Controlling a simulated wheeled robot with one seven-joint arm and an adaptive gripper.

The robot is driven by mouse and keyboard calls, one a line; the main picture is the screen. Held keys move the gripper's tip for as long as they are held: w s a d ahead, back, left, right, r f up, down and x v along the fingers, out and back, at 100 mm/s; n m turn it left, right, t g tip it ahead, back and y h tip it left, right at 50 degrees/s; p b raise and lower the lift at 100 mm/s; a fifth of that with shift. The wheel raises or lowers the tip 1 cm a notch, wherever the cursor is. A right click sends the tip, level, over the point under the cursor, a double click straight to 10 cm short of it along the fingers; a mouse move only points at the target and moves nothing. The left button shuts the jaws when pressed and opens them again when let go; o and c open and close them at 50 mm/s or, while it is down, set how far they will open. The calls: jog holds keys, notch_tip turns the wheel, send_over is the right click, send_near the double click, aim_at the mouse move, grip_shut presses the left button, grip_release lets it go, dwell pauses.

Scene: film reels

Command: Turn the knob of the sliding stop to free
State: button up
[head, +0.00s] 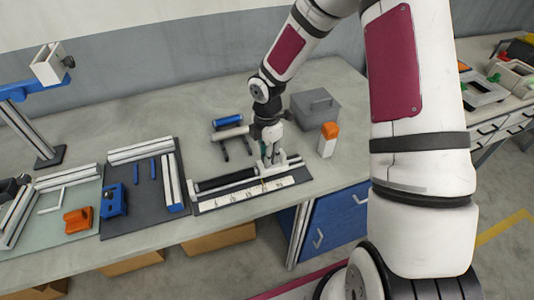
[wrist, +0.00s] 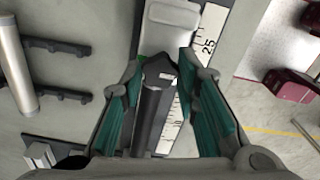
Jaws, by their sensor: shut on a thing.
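The measuring fixture lies near the front edge of the bench, with a white scale strip (head: 245,193) and a dark bar along it. My gripper (head: 268,158) points down over the right part of this fixture, at the sliding stop, which it largely hides in the head view. In the wrist view my gripper (wrist: 160,66) has its teal-padded fingers on either side of a dark angular knob (wrist: 160,69) and is shut on it. A pale block (wrist: 174,14) shows just beyond the knob, beside the scale marked 25. The knob's setting cannot be read.
A grey box (head: 315,106) and an orange-topped white block (head: 328,139) stand right of my gripper. A rack with rollers (head: 230,132) lies behind it. Left are a dark mat with profiles and a blue block (head: 114,201), and an orange block (head: 78,220).

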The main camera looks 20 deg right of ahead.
jog(key=o, duration=1.2)
jog(key=shift+c, duration=0.2)
jog(key=shift+r, duration=0.1)
notch_tip(320, 180, up, 12)
